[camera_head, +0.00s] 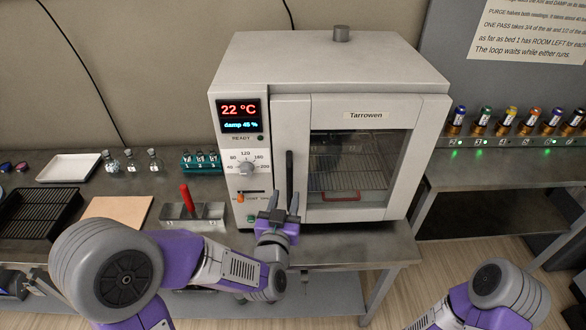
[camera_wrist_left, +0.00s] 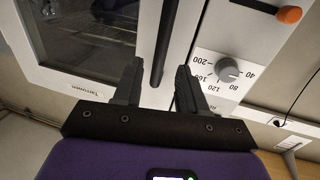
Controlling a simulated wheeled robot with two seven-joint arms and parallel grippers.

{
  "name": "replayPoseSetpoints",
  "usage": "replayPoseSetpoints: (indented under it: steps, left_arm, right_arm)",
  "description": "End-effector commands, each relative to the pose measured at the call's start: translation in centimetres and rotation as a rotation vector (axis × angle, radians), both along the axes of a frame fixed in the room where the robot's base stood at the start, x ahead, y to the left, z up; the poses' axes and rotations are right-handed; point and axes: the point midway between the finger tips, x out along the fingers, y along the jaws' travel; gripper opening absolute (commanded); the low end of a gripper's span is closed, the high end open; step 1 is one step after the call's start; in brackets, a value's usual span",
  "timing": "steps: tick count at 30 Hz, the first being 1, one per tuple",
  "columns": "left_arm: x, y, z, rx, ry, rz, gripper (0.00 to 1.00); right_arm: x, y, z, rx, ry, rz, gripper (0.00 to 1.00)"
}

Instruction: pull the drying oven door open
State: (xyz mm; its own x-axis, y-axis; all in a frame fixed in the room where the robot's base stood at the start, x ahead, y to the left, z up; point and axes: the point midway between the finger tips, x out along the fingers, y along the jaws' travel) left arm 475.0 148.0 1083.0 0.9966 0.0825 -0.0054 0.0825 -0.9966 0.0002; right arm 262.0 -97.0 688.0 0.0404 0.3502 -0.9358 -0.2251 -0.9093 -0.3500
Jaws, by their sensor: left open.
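The drying oven (camera_head: 330,65) stands on the bench with its windowed door (camera_head: 392,212) shut. The door's black upright bar handle (camera_head: 290,178) is on the door's left edge. My left gripper (camera_head: 284,200) is open in front of the lower part of this handle. In the left wrist view the handle (camera_wrist_left: 164,40) shows between the two open fingers (camera_wrist_left: 158,80), with a gap on each side. I cannot tell how deep it sits between them. My right arm comes in at the lower right; its gripper is out of view.
The oven's dial (camera_head: 247,168) and orange switch (camera_head: 240,197) are left of the handle. A metal holder with a red handle (camera_head: 187,198) stands near my left arm. A wire rack (camera_head: 350,165) shows through the window. The floor in front of the oven looks clear.

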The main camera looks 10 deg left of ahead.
Motion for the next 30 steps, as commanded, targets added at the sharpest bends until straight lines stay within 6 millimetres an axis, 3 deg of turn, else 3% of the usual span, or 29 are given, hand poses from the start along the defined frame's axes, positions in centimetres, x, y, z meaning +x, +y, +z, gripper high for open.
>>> replayPoseSetpoints:
  steps: [8, 18, 29, 30]
  left_arm:
    - [2.4, 0.3, 0.5, 0.003, -0.003, 0.003, 0.41]
    - [6.9, 0.6, 0.1, -0.001, -0.004, 0.001, 0.41]
    - [7.3, 0.6, 0.1, -0.001, -0.004, 0.001, 0.41]
    - [7.3, 0.6, 0.1, -0.001, -0.004, 0.001, 0.35]
  right_arm:
    - [0.0, 0.0, 2.6, 0.000, 0.001, 0.000, 0.43]
    - [0.0, 0.0, 2.3, 0.000, 0.001, 0.000, 0.43]
    - [0.0, 0.0, 2.3, 0.000, 0.001, 0.000, 0.43]
    - [0.0, 0.0, 2.3, 0.000, 0.001, 0.000, 0.43]
